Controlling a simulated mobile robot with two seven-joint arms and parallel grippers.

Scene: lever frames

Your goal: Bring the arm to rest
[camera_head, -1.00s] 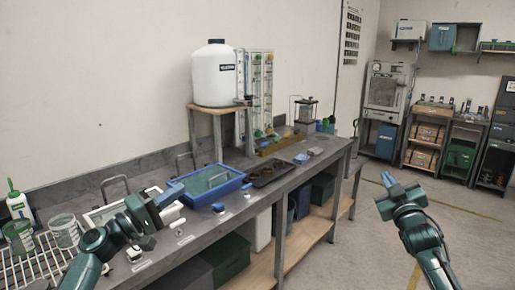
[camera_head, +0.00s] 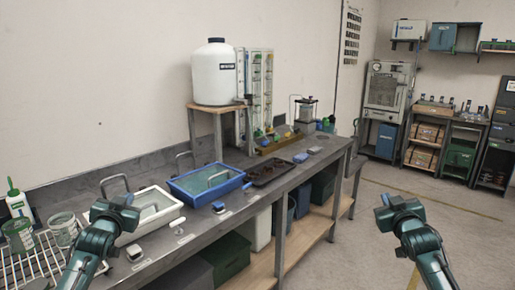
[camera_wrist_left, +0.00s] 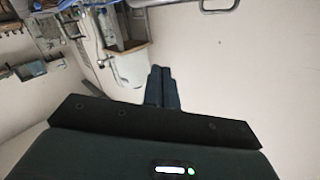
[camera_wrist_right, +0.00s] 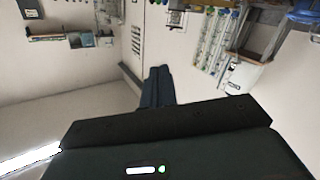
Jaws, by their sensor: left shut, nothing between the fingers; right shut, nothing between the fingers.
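My left gripper (camera_head: 126,198) is raised in front of the white-rimmed tray at the left of the bench in the head view. In the left wrist view its two dark fingers (camera_wrist_left: 162,88) are together with nothing between them. My right gripper (camera_head: 384,202) is held up over open floor, to the right of the bench and apart from it. In the right wrist view its fingers (camera_wrist_right: 157,87) are also together and empty. Both forearms rise from the bottom edge of the head view in similar bent poses.
The grey bench (camera_head: 262,202) runs from lower left to the back. It carries a white-rimmed tray (camera_head: 160,224), a blue tray (camera_head: 222,193), a dark tray (camera_head: 266,174) and a wire rack (camera_head: 40,258). A white tank (camera_head: 213,75) stands on a raised stand. Floor (camera_head: 345,235) at right is clear.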

